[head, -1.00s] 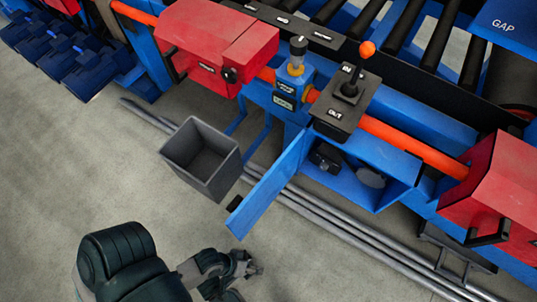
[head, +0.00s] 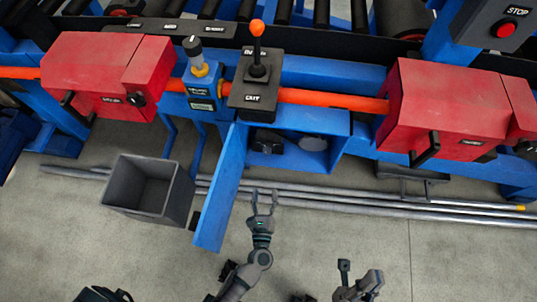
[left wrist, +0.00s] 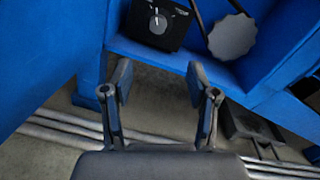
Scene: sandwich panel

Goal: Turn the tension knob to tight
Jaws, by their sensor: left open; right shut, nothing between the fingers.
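Inside the open blue compartment (head: 341,142) sits a black box (head: 268,141) with a dial knob (left wrist: 158,22). The dial's white pointer mark points roughly up in the left wrist view; its small lettering is unreadable. Right of it is a grey scalloped round knob (head: 313,143), also in the left wrist view (left wrist: 232,38). I cannot tell which is the tension knob. My left gripper (head: 263,196) is open and empty, in front of and below the compartment, apart from both knobs. My right gripper (head: 344,265) is shut and empty, low and farther right.
The blue door (head: 222,190) hangs open left of my left gripper. A grey bin (head: 150,190) stands beyond it. Above are a black lever box (head: 256,95) with an orange-tipped lever and a black-capped post (head: 194,48). Red housings (head: 110,75) flank the area.

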